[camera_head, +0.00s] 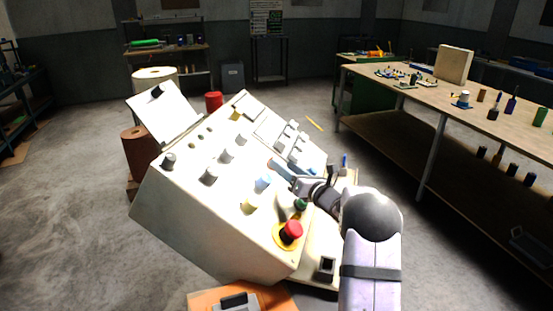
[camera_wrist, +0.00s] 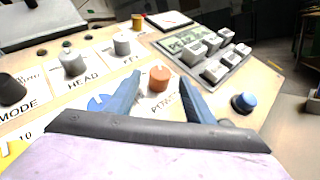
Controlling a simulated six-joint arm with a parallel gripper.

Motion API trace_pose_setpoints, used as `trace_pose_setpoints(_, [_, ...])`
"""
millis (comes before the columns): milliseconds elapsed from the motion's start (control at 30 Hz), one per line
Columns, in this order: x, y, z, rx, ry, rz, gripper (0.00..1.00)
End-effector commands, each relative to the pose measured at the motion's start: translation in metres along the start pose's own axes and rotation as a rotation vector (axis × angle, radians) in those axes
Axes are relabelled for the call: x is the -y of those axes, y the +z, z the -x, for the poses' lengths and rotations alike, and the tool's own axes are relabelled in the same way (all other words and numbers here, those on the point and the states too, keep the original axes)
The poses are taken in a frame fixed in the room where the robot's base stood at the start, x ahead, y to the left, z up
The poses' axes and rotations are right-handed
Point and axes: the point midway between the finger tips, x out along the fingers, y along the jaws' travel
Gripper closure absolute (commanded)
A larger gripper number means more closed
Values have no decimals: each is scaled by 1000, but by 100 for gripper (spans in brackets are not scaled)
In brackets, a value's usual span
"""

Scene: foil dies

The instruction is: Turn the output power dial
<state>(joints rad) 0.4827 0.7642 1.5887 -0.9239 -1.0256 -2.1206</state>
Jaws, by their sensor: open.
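An orange-brown round dial (camera_wrist: 158,77) sits on the cream sloped panel, with a partly covered label starting "PO" beside it. It is the likely output power dial. My gripper (camera_wrist: 160,80) is open, its two blue fingers pointing at the panel on either side of the dial in the wrist view. I cannot tell whether they touch it or how deep they reach. In the head view my gripper (camera_head: 287,174) is low over the right part of the console (camera_head: 185,215), and the dial is hidden there.
Grey knobs stand left of the dial, the HEAD knob (camera_wrist: 73,63) among them. White block-shaped keys (camera_wrist: 215,70) lie to the right, and a blue knob (camera_wrist: 245,102) is near the right finger. A red mushroom button (camera_head: 291,230) sits at the console's front.

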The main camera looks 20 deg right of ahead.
Motion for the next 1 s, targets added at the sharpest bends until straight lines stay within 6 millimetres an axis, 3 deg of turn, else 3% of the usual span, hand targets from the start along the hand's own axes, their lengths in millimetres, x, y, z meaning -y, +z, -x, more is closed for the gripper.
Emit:
trace_pose_setpoints(400, [-1,1,-45,-1,-1,-2,51])
trace_pose_setpoints(867, [0,0,-54,1,-1,-1,51])
trace_pose_setpoints(900, [0,0,-54,1,-1,-1,53])
trace_pose_setpoints(1000, [0,0,-54,1,-1,-1,77])
